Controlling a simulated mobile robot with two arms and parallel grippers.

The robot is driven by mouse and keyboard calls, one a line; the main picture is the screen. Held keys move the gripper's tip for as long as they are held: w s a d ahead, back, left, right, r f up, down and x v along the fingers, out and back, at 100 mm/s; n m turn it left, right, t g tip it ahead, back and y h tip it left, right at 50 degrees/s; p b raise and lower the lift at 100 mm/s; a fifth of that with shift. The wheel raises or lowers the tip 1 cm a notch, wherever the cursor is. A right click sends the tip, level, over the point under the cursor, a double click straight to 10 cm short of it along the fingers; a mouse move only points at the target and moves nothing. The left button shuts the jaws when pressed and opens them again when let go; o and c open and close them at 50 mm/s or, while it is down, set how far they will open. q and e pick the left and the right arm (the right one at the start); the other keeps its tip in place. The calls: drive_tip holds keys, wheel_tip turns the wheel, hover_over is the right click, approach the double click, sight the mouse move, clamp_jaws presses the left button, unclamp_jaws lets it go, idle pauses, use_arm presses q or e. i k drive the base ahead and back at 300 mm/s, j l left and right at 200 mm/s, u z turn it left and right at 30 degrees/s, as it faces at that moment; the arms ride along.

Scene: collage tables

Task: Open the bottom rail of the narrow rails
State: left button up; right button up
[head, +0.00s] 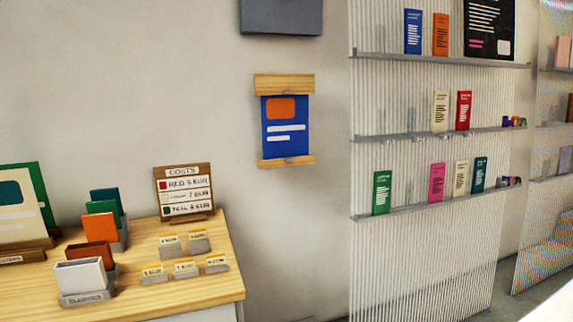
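The narrow rails hang on the wall in the middle of the head view. The top rail (284,84) is a light wooden bar. The bottom rail (286,162) is a thinner wooden bar at the lower edge of a poster. The blue poster (285,132) with an orange block and white lines hangs between them. The poster's lower edge meets the bottom rail; I cannot tell whether that rail is open or shut. Neither of my grippers shows in the head view.
A wooden table (215,275) at the lower left holds card holders, small price tags and a costs sign (184,190). A ribbed panel (420,260) with shelves of leaflets stands to the right. A dark grey panel (281,14) is above the rails. Floor below the poster looks clear.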

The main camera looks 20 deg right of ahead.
sight(292, 161)
drive_tip(key=i+l, duration=0.25)
drive_tip(key=l, duration=0.15)
drive_tip(key=i+l, duration=0.3)
drive_tip(key=l, duration=0.15)
drive_tip(key=i+l, duration=0.25)
drive_tip(key=l, duration=0.15)
